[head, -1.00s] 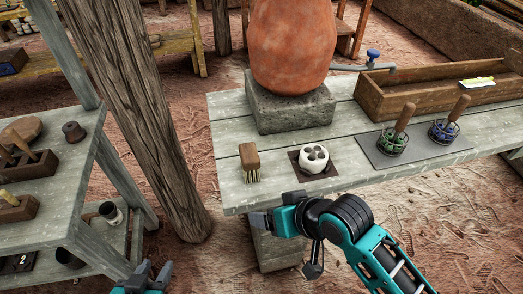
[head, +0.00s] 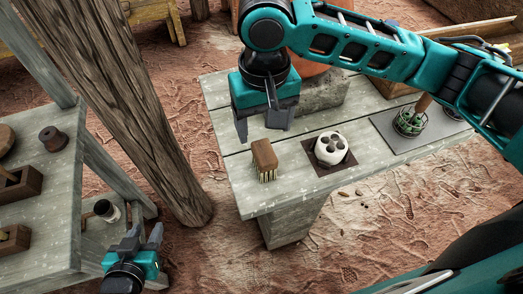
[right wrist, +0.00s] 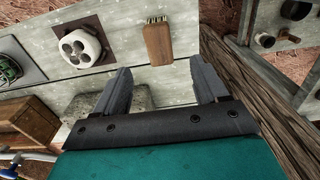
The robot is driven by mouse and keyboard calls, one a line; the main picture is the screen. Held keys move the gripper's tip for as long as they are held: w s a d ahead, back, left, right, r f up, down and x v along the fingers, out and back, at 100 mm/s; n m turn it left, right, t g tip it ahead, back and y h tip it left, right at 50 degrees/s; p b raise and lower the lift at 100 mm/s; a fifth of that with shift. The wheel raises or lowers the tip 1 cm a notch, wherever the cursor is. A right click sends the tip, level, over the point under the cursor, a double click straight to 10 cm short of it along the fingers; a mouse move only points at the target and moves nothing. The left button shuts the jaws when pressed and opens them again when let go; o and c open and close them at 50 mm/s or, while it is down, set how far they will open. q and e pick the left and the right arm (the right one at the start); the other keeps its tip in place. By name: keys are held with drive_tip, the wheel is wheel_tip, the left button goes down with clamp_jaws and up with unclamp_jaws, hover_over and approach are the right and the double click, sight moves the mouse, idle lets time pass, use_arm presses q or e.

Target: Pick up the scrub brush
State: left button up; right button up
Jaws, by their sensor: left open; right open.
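The scrub brush (head: 264,157) has a brown wooden block and pale bristles. My right gripper (head: 261,135) is open and empty above the table, behind the brush in the head view. In the right wrist view its two fingers (right wrist: 160,75) are spread, with the brush ahead of the gap and not between them. My left gripper (head: 142,235) is open and empty, low at the left near the shelf.
A white holder with round holes (head: 331,148) sits on a dark square mat right of the brush. A stone block (head: 322,94) is behind. A thick wooden post (head: 140,110) stands left of the table.

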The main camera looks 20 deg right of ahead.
sight(264, 151)
wheel_tip(264, 151, down, 8)
drive_tip(key=shift+f+b, duration=0.1)
drive_tip(key=shift+b, duration=0.7)
wheel_tip(264, 151, down, 4)
drive_tip(key=shift+f+b, duration=0.15)
drive_tip(key=shift+b, duration=0.35)
drive_tip(key=c, duration=1)
drive_tip(key=shift+c, duration=0.5)
drive_tip(key=shift+r, duration=0.2)
drive_tip(key=shift+r, duration=0.25)
wheel_tip(264, 151, up, 19)
drive_tip(key=p, duration=0.4)
